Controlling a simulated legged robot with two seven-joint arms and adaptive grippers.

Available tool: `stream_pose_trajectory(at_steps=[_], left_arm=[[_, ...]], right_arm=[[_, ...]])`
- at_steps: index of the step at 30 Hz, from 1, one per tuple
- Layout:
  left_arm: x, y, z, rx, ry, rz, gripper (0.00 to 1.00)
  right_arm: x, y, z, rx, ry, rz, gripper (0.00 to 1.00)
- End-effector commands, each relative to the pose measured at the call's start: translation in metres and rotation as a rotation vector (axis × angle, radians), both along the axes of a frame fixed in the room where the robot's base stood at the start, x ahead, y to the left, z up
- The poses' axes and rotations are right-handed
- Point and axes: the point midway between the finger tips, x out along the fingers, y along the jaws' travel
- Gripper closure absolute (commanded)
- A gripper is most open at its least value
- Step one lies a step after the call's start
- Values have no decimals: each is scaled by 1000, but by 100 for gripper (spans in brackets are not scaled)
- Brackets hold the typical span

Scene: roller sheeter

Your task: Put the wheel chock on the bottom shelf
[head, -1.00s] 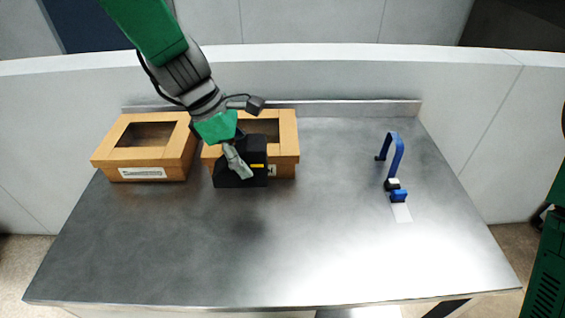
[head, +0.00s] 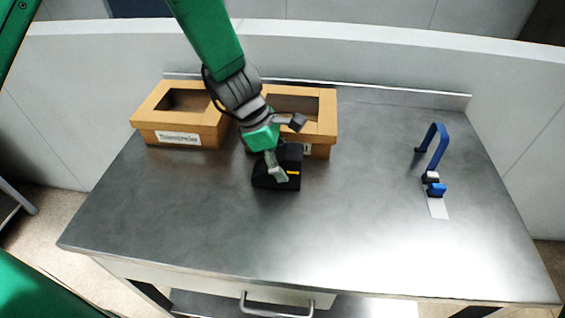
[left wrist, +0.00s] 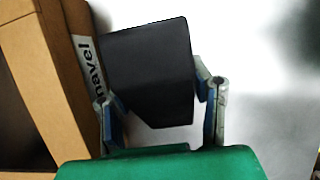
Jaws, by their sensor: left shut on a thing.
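The black wheel chock (head: 264,180) with a yellow mark is at the back middle of the metal table, in front of the right cardboard box. My left gripper (head: 278,172) is shut on it from above. In the left wrist view the chock (left wrist: 150,70) sits between the two fingers (left wrist: 160,105), close beside the box. I cannot tell whether the chock touches the tabletop. The bottom shelf (head: 210,304) shows in part under the table, below the drawer. My right gripper is not in view.
Two open cardboard boxes, the left (head: 180,132) and the right (head: 326,128), stand at the table's back. A drawer with a handle (head: 275,309) is under the front edge. The table's front (head: 300,240) is clear.

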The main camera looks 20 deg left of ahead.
Motion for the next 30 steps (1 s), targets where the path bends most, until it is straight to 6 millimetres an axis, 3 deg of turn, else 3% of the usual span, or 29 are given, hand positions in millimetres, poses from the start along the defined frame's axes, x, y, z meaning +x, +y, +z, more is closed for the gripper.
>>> stream_pose_trajectory(at_steps=[5, 6, 7, 19, 23, 30], left_arm=[[0, 0, -1, -1, 0, 0, 100], [0, 0, -1, 0, 1, -1, 44], [0, 0, -1, 0, 1, -1, 33], [0, 1, 5, -1, -2, -1, 33], [-2, 7, 23, 0, -4, -3, 33], [-8, 27, 72, 0, -3, -2, 33]], right_arm=[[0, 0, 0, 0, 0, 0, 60], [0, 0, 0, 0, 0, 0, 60], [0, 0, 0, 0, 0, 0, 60], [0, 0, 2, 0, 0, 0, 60], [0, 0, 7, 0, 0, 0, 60], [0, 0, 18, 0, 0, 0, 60]])
